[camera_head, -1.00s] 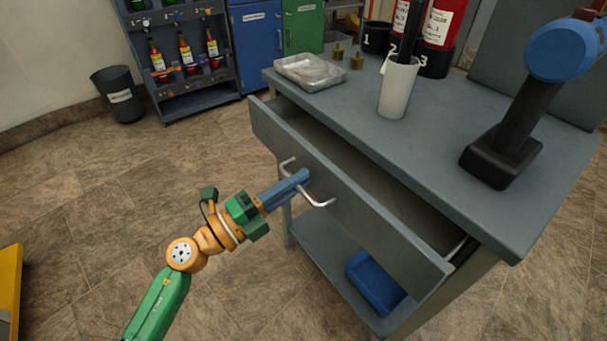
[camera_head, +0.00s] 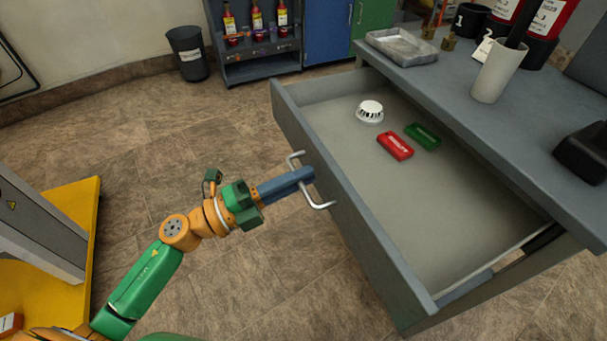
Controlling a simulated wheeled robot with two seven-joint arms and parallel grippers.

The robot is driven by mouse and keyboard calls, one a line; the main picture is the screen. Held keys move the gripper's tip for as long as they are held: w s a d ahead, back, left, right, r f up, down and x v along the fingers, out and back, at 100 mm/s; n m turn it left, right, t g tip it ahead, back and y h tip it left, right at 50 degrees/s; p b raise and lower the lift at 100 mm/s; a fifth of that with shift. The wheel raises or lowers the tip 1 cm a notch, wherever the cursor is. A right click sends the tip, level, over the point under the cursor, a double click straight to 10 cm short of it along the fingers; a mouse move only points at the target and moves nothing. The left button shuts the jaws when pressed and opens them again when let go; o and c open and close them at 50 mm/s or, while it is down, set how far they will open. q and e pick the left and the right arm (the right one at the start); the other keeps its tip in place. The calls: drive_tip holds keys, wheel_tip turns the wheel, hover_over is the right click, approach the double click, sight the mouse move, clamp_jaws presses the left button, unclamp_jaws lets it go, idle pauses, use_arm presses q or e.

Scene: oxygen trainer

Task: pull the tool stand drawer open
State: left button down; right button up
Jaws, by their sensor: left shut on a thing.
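The grey tool stand drawer (camera_head: 345,210) is pulled well out of the tool stand (camera_head: 435,85), and its inside shows. A silver bar handle (camera_head: 322,205) is on its front panel. My left gripper (camera_head: 303,176) is shut on the handle near its middle. Inside the drawer lie a white round detector (camera_head: 369,112), a red block (camera_head: 395,146) and a green block (camera_head: 423,137). My right gripper is not in view.
On the stand top are a metal tray (camera_head: 402,47), a white cup (camera_head: 498,72) with a black item in it, and a black tool base (camera_head: 583,152). A dark bin (camera_head: 188,54) stands at the back left. A yellow platform (camera_head: 75,220) is at the left. The floor before the drawer is clear.

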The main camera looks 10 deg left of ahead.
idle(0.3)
use_arm(q)
drive_tip(key=c, duration=1.2)
unclamp_jaws()
drive_tip(key=shift+a, duration=0.1)
drive_tip(key=b+v, duration=0.1)
drive_tip(key=v, duration=0.6)
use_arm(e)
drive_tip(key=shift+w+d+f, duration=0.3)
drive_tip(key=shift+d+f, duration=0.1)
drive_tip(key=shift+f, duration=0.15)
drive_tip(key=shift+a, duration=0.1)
